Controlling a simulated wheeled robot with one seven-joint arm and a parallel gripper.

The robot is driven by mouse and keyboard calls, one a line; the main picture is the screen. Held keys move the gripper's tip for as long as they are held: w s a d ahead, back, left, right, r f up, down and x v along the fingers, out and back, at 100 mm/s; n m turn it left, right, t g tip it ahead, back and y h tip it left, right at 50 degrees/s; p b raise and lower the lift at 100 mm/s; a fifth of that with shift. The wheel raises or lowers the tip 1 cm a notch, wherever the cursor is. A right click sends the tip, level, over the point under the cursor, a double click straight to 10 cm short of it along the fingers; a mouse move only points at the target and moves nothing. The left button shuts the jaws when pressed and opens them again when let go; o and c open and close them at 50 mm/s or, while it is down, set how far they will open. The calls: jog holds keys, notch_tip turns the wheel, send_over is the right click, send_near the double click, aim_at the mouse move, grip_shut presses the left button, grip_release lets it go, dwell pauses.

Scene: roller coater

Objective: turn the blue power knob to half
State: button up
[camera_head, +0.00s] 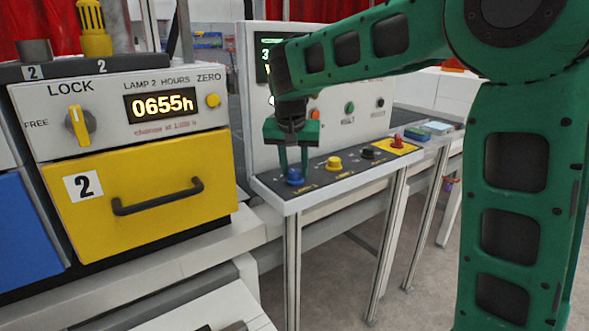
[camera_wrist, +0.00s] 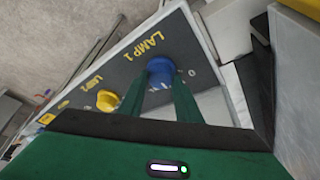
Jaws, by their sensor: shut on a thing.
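The blue power knob (camera_head: 294,176) sits at the near left end of a sloped black control panel, beside the label LAMP 1. It also shows in the wrist view (camera_wrist: 161,70), with small white marks around it and a 0 to its right. My gripper (camera_head: 292,168) points down over it from above. Its two green fingers (camera_wrist: 160,92) are closed on the knob, one on each side. The fingers hide part of the dial marks, so I cannot read the knob's exact setting.
A yellow knob (camera_head: 333,163), a black knob (camera_head: 367,153) and a red switch (camera_head: 397,142) follow along the same panel. A yellow drawer unit (camera_head: 140,185) with a black handle stands close to the left. An upright white panel (camera_head: 335,112) rises behind the knobs.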

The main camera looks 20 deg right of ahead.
jog(key=shift+a, duration=0.1)
dwell(0.4)
jog(key=o, duration=1.1)
jog(key=shift+c, duration=0.2)
jog(key=v, duration=1)
jog(key=shift+r, duration=0.35)
